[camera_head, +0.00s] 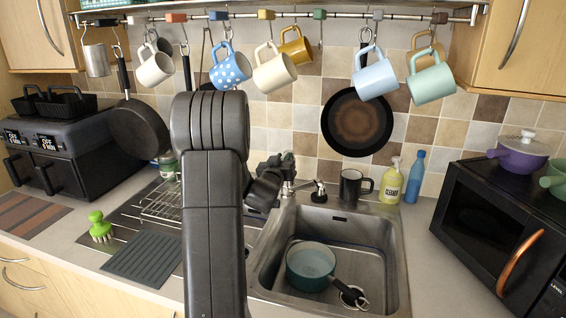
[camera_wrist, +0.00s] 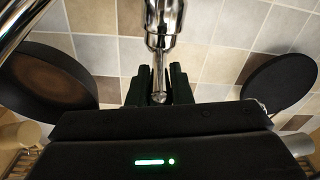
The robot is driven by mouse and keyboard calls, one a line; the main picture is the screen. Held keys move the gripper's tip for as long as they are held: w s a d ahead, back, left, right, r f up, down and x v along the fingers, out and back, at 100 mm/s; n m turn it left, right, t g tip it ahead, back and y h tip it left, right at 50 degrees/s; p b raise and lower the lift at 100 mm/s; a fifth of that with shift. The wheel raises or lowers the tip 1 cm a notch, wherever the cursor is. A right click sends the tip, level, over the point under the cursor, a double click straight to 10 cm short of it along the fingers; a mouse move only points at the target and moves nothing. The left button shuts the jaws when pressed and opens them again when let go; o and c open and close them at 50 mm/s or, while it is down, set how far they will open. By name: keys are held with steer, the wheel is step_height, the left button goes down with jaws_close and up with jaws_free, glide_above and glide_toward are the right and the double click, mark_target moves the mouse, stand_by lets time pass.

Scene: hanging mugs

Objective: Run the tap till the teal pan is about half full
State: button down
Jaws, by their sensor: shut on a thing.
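The teal pan (camera_head: 310,262) sits in the steel sink (camera_head: 397,262) with its dark handle pointing to the lower right. I cannot tell how much water is in it, and I see no clear stream. The chrome tap (camera_head: 289,171) stands behind the sink, partly hidden by my gripper. In the wrist view, the tap body (camera_wrist: 163,25) comes down from the top, and my gripper (camera_wrist: 160,86) is shut on its thin lever (camera_wrist: 159,80), one dark finger on each side.
A black mug (camera_head: 352,187), a yellow soap bottle (camera_head: 391,181) and a blue bottle (camera_head: 414,177) stand behind the sink. Several mugs hang from the rail above. A black frying pan (camera_head: 357,122) hangs on the wall. A microwave (camera_head: 500,235) stands at right.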

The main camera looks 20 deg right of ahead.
steer(key=c, duration=1.3)
jaws_free()
steer(key=b+v, duration=0.3)
steer(key=v, duration=1)
steer(key=shift+s+a, duration=0.15)
steer(key=shift+s, duration=0.2)
steer(key=p+x, duration=0.3)
steer(key=x, duration=1.1)
steer(key=shift+a+p, duration=0.1)
steer(key=shift+p, duration=0.2)
steer(key=shift+f+b, duration=0.2)
steer(key=shift+b, duration=0.1)
